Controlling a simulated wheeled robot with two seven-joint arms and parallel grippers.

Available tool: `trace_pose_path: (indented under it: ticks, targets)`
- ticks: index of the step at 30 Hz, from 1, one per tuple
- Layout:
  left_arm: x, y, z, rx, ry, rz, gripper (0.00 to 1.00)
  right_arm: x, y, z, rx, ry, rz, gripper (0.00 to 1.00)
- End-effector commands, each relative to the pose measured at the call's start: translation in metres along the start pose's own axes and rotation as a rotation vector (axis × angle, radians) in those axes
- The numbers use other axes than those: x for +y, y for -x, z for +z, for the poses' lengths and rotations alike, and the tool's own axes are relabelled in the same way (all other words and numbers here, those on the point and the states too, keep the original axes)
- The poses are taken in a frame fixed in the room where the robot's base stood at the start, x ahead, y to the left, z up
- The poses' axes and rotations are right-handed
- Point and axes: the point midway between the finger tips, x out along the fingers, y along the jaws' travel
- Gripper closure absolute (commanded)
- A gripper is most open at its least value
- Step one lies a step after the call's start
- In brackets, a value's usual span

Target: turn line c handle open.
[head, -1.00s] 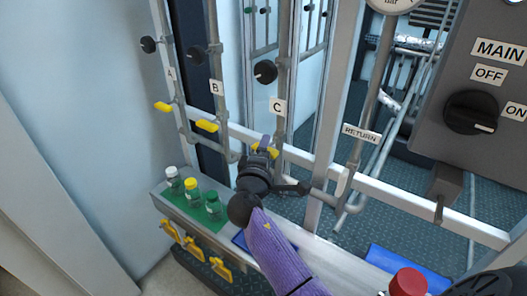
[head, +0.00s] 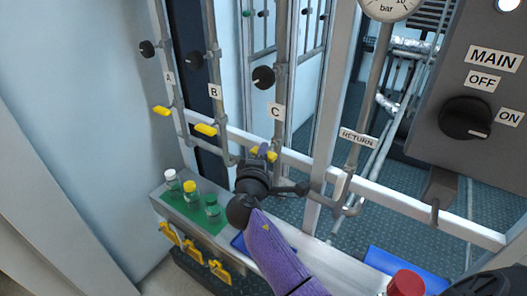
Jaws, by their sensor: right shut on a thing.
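The line C pipe (head: 281,110) carries a white C label (head: 276,111) and a black round knob (head: 263,77). The yellow line C handle (head: 271,156) sits low on that pipe, partly hidden by my right gripper (head: 262,158). My right gripper is shut on this handle, its purple-sleeved arm coming up from the bottom. The yellow handles of line A (head: 161,111) and line B (head: 206,130) stick out to the left of their pipes.
A ledge below holds several bottles with white, yellow and green caps (head: 191,191) on a green mat. Yellow clips (head: 193,252) hang on its front. The RETURN pipe (head: 359,136), gauge (head: 390,8), MAIN switch box (head: 470,110) and a red knob (head: 406,284) are to the right.

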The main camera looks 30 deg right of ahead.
Motion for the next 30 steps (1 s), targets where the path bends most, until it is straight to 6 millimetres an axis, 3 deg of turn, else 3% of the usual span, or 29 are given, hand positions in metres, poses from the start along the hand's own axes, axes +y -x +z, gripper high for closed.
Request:
trace_pose_path:
  ticks: [15,30]
  targets:
    - [-0.002,0.068,-0.009,0.013,0.004,-0.006,0.41,0.006,0.001,0.001,0.000,0.388,-0.164,1.00]
    - [0.001,0.111,-0.017,0.027,0.003,0.000,0.41,0.003,0.001,0.000,0.002,0.828,-0.344,1.00]
